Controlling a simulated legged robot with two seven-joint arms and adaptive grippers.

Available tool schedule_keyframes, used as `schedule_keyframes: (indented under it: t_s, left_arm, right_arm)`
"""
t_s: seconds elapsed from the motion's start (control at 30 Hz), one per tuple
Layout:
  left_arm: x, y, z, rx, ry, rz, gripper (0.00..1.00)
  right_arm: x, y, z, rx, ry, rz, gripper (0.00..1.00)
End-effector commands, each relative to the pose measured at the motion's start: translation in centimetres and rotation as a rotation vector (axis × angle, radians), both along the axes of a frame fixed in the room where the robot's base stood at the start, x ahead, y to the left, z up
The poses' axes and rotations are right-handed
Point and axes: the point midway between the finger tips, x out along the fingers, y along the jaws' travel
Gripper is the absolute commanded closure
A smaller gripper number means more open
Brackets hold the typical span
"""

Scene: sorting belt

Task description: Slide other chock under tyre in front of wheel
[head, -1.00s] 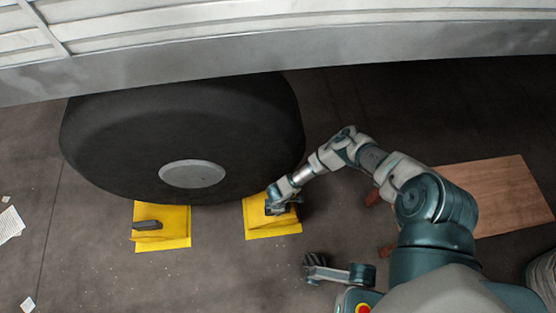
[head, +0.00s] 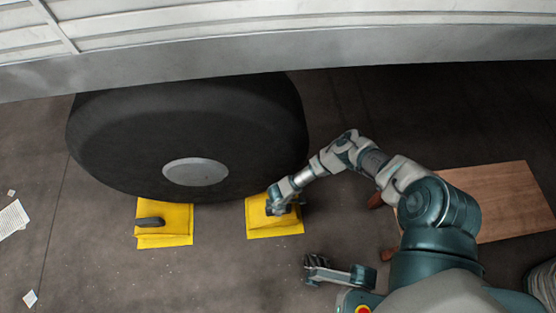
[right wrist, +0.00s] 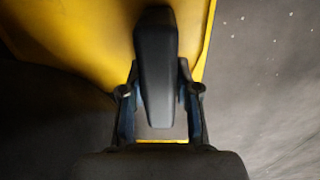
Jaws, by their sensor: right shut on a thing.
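The large black tyre (head: 120,140) with a grey hub (head: 195,172) stands on the floor under the pale vehicle body. A yellow chock (head: 285,228) lies at the tyre's lower right, its far edge close to the tread; contact is not clear. My right gripper (head: 276,207) is shut on that chock's dark handle (right wrist: 156,75), which sits between the fingers in the right wrist view. The other yellow chock (head: 165,238), with a dark handle (head: 150,222), lies at the tyre's lower left. My left gripper (head: 316,264) hangs apart from both chocks; its finger opening is unclear.
The vehicle's grey lower edge (head: 300,76) overhangs the tyre. Paper scraps (head: 12,219) lie at the far left. The floor below the chocks is mostly clear.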

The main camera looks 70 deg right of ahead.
Motion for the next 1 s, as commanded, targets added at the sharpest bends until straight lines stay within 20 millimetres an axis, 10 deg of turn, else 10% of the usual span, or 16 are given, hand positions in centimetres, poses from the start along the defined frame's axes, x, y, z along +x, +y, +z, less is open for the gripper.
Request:
schedule_keyframes:
  t_s: [0.2,0.23,0.33,0.73,1.0]
  left_arm:
    - [0.0,0.0,-0.1,-0.001,0.001,0.0,0.4]
    - [0.0,0.0,-0.1,-0.001,0.001,0.0,0.4]
    - [0.0,0.0,-0.1,-0.001,0.001,0.0,0.4]
    - [-0.3,0.1,0.1,0.0,-0.003,-0.001,0.4]
    - [-0.3,0.0,0.1,0.0,-0.003,0.0,0.4]
  right_arm:
    - [0.1,0.0,-0.3,0.0,-0.002,0.001,1.0]
    - [0.0,0.0,-0.3,0.0,-0.002,0.001,0.62]
    - [0.0,0.0,-0.3,0.0,-0.001,0.001,0.4]
    - [0.0,0.0,0.5,0.0,-0.001,0.003,0.4]
    - [0.0,0.0,5.7,0.001,-0.003,0.003,0.4]
